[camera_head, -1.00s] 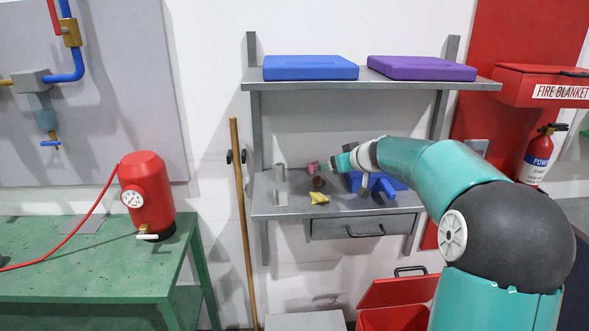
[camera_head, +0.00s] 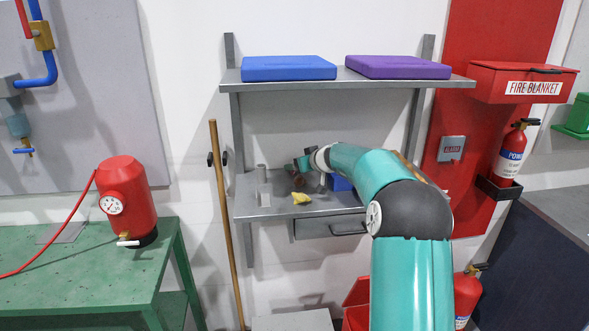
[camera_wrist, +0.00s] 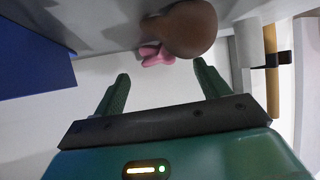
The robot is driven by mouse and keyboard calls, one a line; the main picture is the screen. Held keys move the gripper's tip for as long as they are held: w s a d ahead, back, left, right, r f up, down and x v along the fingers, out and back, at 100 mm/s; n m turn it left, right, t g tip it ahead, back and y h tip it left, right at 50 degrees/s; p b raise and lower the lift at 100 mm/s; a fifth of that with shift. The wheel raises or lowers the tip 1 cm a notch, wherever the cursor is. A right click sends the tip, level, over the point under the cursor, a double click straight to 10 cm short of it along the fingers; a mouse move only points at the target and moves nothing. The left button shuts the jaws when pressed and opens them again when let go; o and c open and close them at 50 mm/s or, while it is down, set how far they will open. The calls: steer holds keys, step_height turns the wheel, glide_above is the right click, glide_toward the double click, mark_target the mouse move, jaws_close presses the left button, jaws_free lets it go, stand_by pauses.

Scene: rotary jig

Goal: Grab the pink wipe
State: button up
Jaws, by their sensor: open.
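The pink wipe (camera_wrist: 155,55) shows in the wrist view as a small crumpled piece on the grey shelf surface. It is partly hidden by a brown rounded object (camera_wrist: 188,28) right beside it. My gripper (camera_wrist: 161,68) is open, with its two green fingers pointing toward the wipe and the wipe just beyond the fingertips. Nothing is between the fingers. In the head view my gripper (camera_head: 302,162) is over the back of the lower shelf (camera_head: 270,211), and I cannot make out the wipe there.
The upper shelf (camera_head: 310,83) holds a blue case (camera_head: 288,68) and a purple case (camera_head: 397,67). A wooden pole (camera_head: 226,230) stands left.

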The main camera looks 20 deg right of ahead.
steer(key=x, duration=0.4)
steer(key=shift+w+d+f, duration=0.1)
steer(key=shift+w+d, duration=0.05)
steer(key=shift+w, duration=0.05)
steer(key=c, duration=1)
